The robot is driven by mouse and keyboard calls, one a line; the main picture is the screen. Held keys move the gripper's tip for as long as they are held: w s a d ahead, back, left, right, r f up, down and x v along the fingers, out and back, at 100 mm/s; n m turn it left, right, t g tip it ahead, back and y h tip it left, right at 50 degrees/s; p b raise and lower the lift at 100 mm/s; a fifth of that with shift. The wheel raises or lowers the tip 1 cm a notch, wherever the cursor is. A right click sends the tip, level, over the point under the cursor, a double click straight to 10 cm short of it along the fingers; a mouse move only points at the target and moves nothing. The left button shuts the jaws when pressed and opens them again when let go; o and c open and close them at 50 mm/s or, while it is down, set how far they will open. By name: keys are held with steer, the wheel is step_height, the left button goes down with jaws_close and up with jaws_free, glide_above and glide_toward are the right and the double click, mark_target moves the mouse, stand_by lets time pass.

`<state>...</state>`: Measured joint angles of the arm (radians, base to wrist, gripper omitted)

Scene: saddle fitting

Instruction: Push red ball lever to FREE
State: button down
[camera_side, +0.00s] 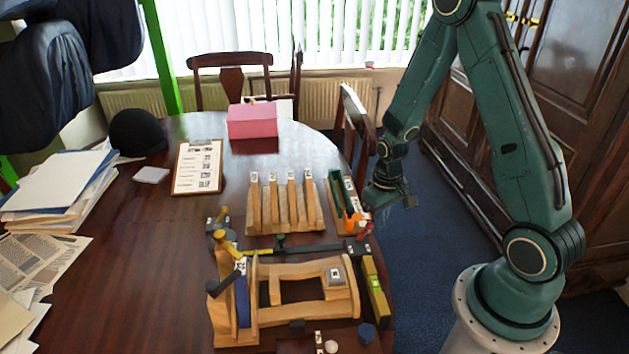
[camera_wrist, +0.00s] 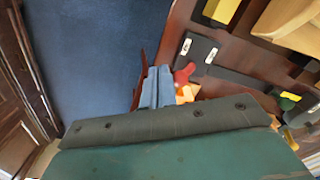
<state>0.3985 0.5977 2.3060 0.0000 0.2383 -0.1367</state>
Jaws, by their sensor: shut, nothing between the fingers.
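The red ball lever (camera_side: 364,230) stands at the right edge of the table, at the end of a black bar behind the wooden saddle frame (camera_side: 300,268). In the wrist view the red ball (camera_wrist: 184,75) shows just right of my gripper fingers (camera_wrist: 157,88), which are closed together and empty. Whether they touch the ball I cannot tell. In the side view my gripper (camera_side: 376,208) is at the table's right edge, just behind the lever. A black plate (camera_wrist: 196,56) with two small white labels lies beside the ball; the label text is too small to read.
A wooden rack (camera_side: 285,213) with several upright slats stands behind the frame. A rack with green parts and an orange piece (camera_side: 352,225) is close to my gripper. A yellow level (camera_side: 376,290) lies at the frame's right. Open floor (camera_side: 420,270) lies right of the table.

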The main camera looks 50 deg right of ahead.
steer(key=shift+f, duration=0.4)
steer(key=shift+w+a, duration=1.2)
steer(key=shift+a, duration=0.1)
stand_by(1.0)
steer(key=shift+s+d, duration=0.4)
steer(key=shift+d, duration=0.1)
steer(key=shift+r, duration=0.15)
stand_by(0.4)
steer(key=shift+r, duration=3.4)
